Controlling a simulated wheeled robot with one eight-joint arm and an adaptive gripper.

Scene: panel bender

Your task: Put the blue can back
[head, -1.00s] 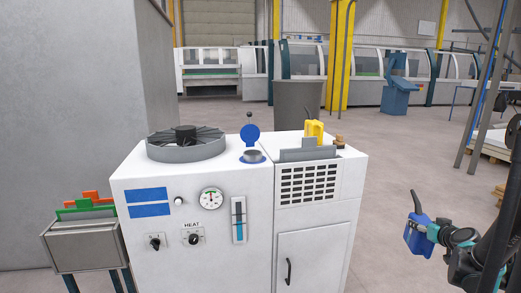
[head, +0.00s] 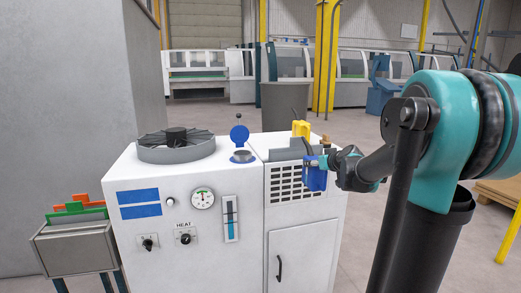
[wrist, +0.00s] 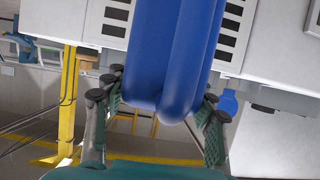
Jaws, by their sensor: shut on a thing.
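The blue can (head: 315,178) is in front of the white cabinet's (head: 200,255) right-hand part, before the vent slots, with a dark spout rising at its top. My gripper (head: 326,162) reaches in from the right and is shut on it. In the wrist view the can (wrist: 172,50) fills the upper middle, between the two fingers of my gripper (wrist: 160,105). A yellow can (head: 301,128) stands on the cabinet's right top, behind a grey upright plate (head: 284,156).
A ribbed round fan (head: 176,146) and a cup with a raised blue lid (head: 239,134) are on the cabinet top. A small brownish object (head: 325,141) is beside the yellow can. A grey box with coloured plates (head: 75,243) stands at left.

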